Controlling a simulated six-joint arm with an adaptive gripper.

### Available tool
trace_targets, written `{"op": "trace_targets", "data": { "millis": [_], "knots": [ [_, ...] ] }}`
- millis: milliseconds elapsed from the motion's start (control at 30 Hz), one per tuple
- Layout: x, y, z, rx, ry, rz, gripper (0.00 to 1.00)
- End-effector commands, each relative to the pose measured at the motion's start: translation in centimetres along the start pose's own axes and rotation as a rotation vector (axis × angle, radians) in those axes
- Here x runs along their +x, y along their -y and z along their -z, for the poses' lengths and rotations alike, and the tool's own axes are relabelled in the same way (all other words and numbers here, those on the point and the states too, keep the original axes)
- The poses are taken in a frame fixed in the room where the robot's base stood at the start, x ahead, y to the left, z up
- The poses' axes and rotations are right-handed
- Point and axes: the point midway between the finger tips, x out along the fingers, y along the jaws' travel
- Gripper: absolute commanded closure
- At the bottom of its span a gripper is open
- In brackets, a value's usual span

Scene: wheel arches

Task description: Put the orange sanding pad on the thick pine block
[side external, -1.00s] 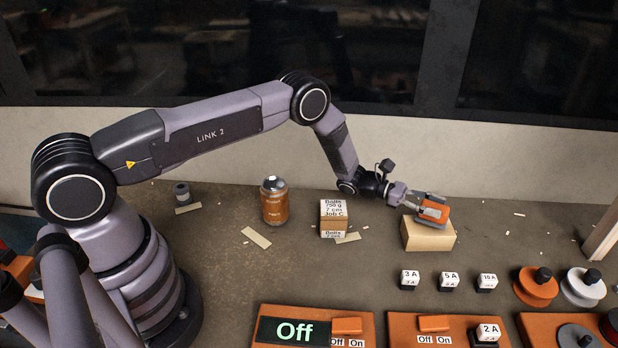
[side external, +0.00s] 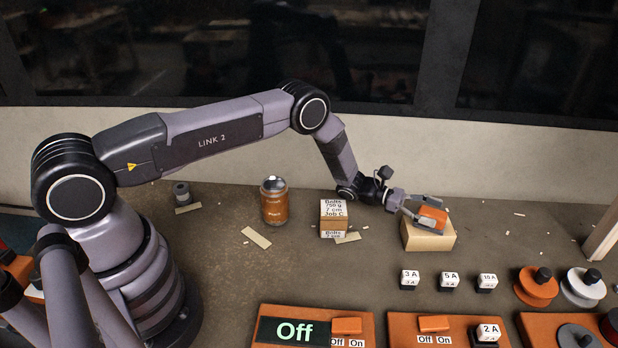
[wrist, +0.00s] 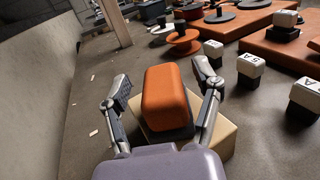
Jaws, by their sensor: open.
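The orange sanding pad (side external: 432,217) lies on top of the thick pine block (side external: 428,238), near the right of the bench. In the wrist view the pad (wrist: 168,92) shows a dark base, which rests on the pale block (wrist: 219,143). My gripper (side external: 424,213) is open around the pad, with one finger on each side. In the wrist view my gripper (wrist: 164,92) has a clear gap between the left finger and the pad, and a smaller gap on the right.
A stack of bolt boxes (side external: 334,218) and an orange can (side external: 274,201) stand left of the block. Small labelled blocks (side external: 448,281), orange panels (side external: 432,324) and spools (side external: 535,286) are in front and to the right. Thin wood scraps lie about.

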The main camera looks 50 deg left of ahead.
Motion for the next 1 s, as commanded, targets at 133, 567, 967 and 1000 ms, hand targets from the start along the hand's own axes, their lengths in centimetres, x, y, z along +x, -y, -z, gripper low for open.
{"op": "trace_targets", "data": {
  "millis": [133,567,967,1000],
  "knots": [
    [-1.0,-0.1,-0.2,0.000,-0.001,-0.003,0.36],
    [-9.9,-0.1,-0.2,0.000,0.000,-0.004,0.36],
    [-11.2,0.7,-5.7,0.111,-0.057,0.112,0.36],
    [-11.1,1.3,-8.0,0.161,-0.086,0.159,0.36]
  ]
}}
